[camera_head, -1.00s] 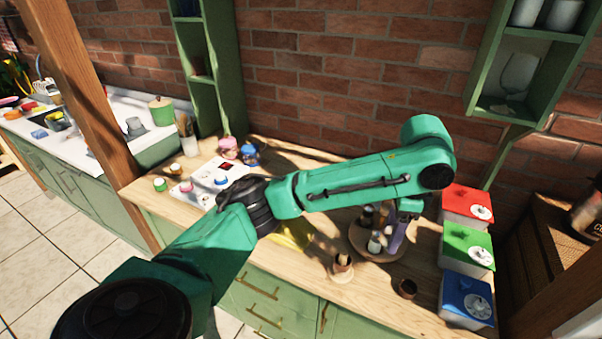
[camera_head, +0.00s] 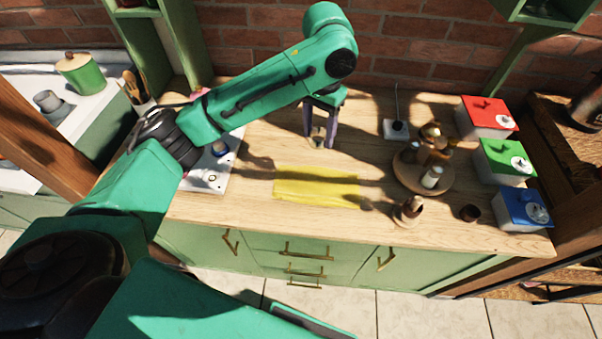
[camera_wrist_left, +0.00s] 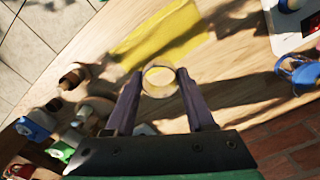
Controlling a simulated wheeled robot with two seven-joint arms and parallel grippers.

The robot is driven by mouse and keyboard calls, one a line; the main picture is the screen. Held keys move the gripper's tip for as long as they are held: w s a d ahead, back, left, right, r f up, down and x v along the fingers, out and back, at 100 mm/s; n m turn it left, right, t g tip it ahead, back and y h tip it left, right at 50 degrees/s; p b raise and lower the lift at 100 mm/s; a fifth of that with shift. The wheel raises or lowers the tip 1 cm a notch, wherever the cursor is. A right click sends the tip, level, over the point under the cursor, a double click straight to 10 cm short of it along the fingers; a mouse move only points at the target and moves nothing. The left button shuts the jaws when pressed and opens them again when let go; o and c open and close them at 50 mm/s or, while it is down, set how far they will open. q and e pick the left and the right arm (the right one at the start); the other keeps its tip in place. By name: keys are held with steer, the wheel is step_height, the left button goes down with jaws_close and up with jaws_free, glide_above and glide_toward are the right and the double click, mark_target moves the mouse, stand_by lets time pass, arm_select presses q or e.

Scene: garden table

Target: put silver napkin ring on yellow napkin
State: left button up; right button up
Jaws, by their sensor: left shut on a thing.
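The yellow napkin (camera_head: 316,184) lies flat on the wooden counter, near its front edge. It also shows in the wrist view (camera_wrist_left: 150,38). My left gripper (camera_head: 320,138) is behind the napkin and pointing down. It is shut on the silver napkin ring (camera_head: 317,132). In the wrist view the ring (camera_wrist_left: 158,92) sits between the fingertips (camera_wrist_left: 158,76), its round opening facing the camera. The napkin lies beyond the ring there, apart from it. I cannot tell the ring's exact height above the counter. My right gripper is not in view.
A round wooden tray (camera_head: 433,189) with bottles stands right of the napkin. Red (camera_head: 486,117), green (camera_head: 506,160) and blue (camera_head: 523,207) boxes line the right. A white tray (camera_head: 212,178) lies left.

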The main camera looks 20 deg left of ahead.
arm_select(q)
step_height(320, 180, down, 6)
steer(key=d, duration=0.2)
glide_above(316, 187)
step_height(316, 187, down, 5)
step_height(316, 187, down, 6)
steer(key=shift+d+p, duration=0.1)
steer(key=shift+p, duration=0.3)
steer(key=shift+w+f, duration=0.1)
steer(key=shift+f, duration=0.15)
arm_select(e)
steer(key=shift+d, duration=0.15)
arm_select(q)
steer(key=shift+f, duration=0.1)
steer(key=shift+f, duration=0.25)
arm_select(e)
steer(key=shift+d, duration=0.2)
arm_select(q)
steer(key=shift+f, duration=0.2)
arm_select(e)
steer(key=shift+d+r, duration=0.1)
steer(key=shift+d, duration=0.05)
